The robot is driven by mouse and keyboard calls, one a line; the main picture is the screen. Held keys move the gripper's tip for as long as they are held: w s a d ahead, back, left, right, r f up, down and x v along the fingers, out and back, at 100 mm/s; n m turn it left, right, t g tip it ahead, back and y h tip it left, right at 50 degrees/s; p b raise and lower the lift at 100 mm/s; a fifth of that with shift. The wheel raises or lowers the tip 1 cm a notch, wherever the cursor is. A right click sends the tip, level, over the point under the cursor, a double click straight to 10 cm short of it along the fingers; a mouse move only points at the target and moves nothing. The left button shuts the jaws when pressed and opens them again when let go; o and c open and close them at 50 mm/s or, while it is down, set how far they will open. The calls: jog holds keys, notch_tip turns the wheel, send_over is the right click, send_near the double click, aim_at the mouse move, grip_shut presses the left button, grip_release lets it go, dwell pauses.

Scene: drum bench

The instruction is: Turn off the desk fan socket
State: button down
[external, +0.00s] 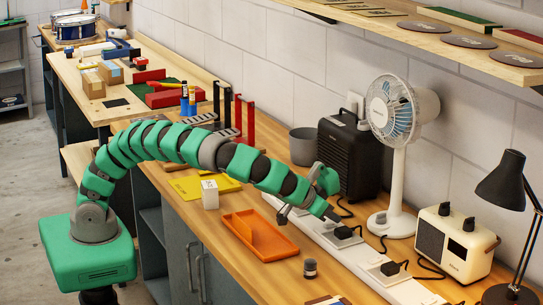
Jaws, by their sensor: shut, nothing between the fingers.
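The white desk fan (398,150) stands on the bench against the wall, its round base behind a long white socket strip (322,243). Black plugs sit in the strip, one near the gripper (343,232) and another farther toward the front (390,268). Dark cords run near them; I cannot tell surely which one is the fan's. The switches are too small to read. My gripper (331,214) is shut and empty, low over the strip and close to the nearer plug. Whether it touches a switch is unclear, and the arm hides part of the strip.
A black heater-like box (345,157) stands behind the gripper, with a grey pot (303,146) beside it. A cream radio (455,242) and black lamp (502,180) stand at the right. An orange tray (260,237) and small jar (310,268) lie in front of the strip.

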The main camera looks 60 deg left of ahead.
aim_at(332, 225)
jog(key=shift+w+r, duration=0.1)
jog(key=shift+r, duration=0.05)
jog(key=shift+r, duration=0.35)
notch_tip(332, 225, up, 4)
jog(key=shift+f+p, duration=0.1)
jog(key=shift+p, duration=0.3)
jog(key=w+r+v, duration=0.1)
jog(key=v, duration=0.8)
jog(key=shift+p, duration=0.35)
jog(key=shift+w+r, duration=0.15)
